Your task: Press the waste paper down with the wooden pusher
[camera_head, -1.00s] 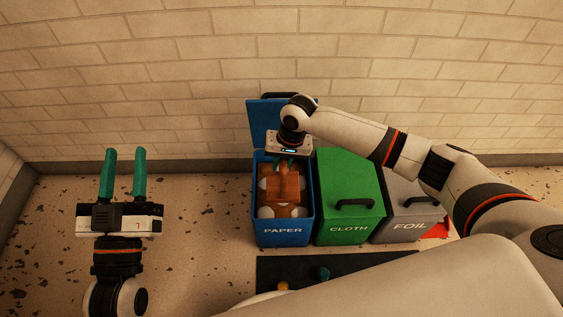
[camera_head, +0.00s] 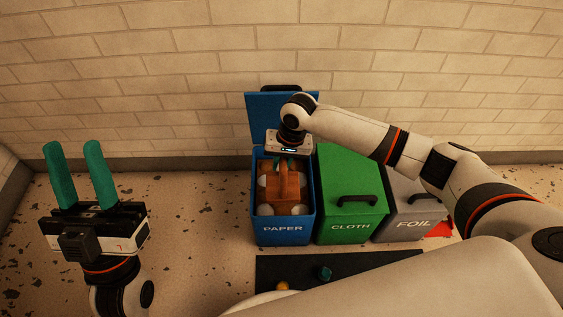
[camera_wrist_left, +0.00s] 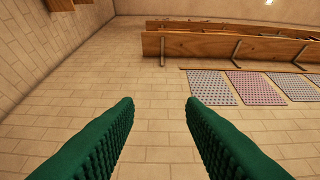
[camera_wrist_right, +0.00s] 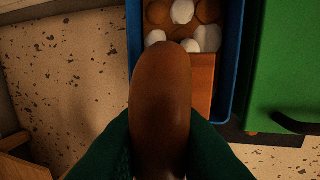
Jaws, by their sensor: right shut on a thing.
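The blue PAPER bin (camera_head: 283,237) stands open with its lid up against the wall. White and brown waste paper (camera_wrist_right: 183,12) lies inside it. The wooden pusher (camera_head: 285,197) is a brown block with a rounded handle, inside the bin's opening above the paper. My right gripper (camera_head: 291,163) is shut on the pusher's handle, which fills the middle of the right wrist view (camera_wrist_right: 160,95). Whether the block touches the paper is hard to tell. My left gripper (camera_head: 74,172) is open and empty, with green fingers, well left of the bins; its fingers also show in the left wrist view (camera_wrist_left: 158,115).
The green CLOTH bin (camera_head: 340,213) and grey FOIL bin (camera_head: 410,220) stand closed to the right. A dark mat (camera_head: 350,266) with a teal thing (camera_head: 324,273) and a yellow-orange thing (camera_head: 283,286) lies in front. A red thing (camera_head: 440,230) sits beside the FOIL bin. Left floor is clear.

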